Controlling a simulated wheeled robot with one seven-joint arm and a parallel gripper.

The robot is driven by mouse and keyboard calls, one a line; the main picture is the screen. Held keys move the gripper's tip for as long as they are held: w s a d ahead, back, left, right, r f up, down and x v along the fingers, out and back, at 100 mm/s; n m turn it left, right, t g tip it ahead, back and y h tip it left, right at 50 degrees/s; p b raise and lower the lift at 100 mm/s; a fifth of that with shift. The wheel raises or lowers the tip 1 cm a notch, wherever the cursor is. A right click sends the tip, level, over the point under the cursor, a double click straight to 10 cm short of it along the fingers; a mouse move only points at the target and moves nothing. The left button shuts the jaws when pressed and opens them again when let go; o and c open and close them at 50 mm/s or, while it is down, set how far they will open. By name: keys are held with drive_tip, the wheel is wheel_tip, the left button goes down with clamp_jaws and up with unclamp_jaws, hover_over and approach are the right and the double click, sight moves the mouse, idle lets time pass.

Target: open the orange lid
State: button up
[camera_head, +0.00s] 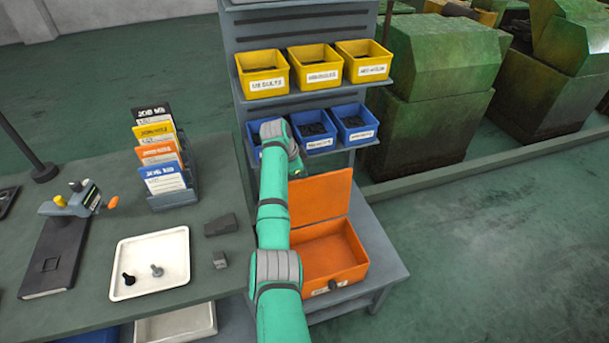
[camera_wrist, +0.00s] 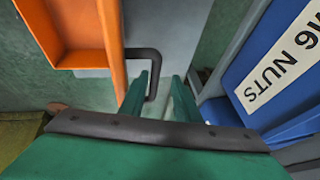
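The orange lid (camera_head: 320,197) stands raised, roughly upright, at the back of an orange box (camera_head: 350,268). The box is open and its inside shows, partly hidden by my arm. In the wrist view the lid (camera_wrist: 116,45) is a thin orange edge with a dark U-shaped handle (camera_wrist: 155,62) on it. My gripper (camera_wrist: 160,85) has its two green fingers apart, with part of the handle in or just beyond the gap. I cannot tell whether a finger touches it. In the head view my gripper (camera_head: 298,170) is near the lid's upper left and mostly hidden by the arm.
Blue bins (camera_head: 355,123) sit on the shelf just above and behind the lid; one, labelled M6 NUTS (camera_wrist: 275,60), is close to the right finger. Yellow bins (camera_head: 313,67) are higher. A bench with a white tray (camera_head: 150,262) and a card rack (camera_head: 172,197) lies left.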

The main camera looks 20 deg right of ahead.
drive_tip(key=shift+a+f, duration=0.1)
drive_tip(key=shift+a, duration=0.15)
drive_tip(key=shift+a+r, duration=0.2)
drive_tip(key=shift+r, duration=0.15)
drive_tip(key=v, duration=0.8)
drive_tip(key=shift+r, duration=0.25)
drive_tip(key=shift+v, duration=0.85)
drive_tip(key=shift+f, duration=0.1)
